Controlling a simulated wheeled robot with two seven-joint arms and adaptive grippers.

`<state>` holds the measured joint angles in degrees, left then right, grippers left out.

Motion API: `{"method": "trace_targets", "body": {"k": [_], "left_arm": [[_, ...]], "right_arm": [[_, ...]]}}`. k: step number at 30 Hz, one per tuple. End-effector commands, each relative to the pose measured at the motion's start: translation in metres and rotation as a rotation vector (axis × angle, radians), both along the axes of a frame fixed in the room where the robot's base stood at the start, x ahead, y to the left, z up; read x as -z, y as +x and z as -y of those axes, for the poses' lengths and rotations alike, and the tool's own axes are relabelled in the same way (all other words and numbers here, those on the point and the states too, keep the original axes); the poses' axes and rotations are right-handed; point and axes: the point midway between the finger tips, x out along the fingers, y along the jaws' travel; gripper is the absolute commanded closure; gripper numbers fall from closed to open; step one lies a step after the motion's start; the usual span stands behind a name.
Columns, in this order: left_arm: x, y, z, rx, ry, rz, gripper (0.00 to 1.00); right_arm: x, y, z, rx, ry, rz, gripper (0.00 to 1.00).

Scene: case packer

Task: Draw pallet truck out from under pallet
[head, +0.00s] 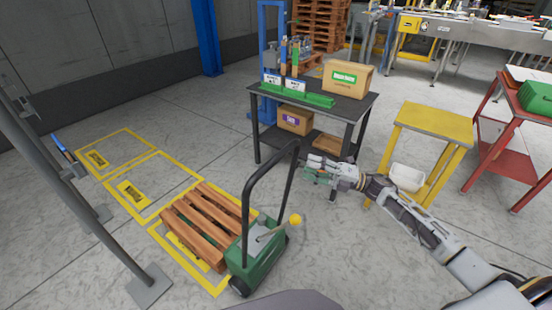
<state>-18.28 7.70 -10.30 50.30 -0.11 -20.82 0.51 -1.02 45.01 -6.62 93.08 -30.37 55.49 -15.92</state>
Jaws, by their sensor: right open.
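The green pallet truck (258,262) stands at the front end of the wooden pallet (212,222), up against it. Its black looped handle (250,186) rises upright, and a lever with a yellow knob (295,219) sticks out to the right. The truck's forks are hidden under the pallet slats. The pallet lies over a yellow floor marking. My right gripper (318,170) is open and empty. It is to the right of the top of the handle and apart from it, in front of the dark table. My left gripper is not in view.
A dark table (335,100) with boxes stands behind my right gripper. A yellow stand (435,122) and a red cart (490,150) are to the right. A grey post (90,215) stands at left. Empty yellow-marked bays (160,185) lie beyond the pallet. Floor right of the truck is clear.

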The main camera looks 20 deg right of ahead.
Motion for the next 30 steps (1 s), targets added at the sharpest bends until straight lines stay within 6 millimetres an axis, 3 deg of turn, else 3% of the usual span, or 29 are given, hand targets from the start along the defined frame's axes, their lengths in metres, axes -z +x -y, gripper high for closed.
{"method": "trace_targets", "body": {"k": [16,30], "left_arm": [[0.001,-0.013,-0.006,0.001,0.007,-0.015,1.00],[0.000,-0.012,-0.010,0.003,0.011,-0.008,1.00]], "right_arm": [[-0.013,0.030,-0.053,-0.001,0.001,0.002,0.56],[-0.022,0.054,-0.098,0.000,0.002,0.001,0.56]]}}
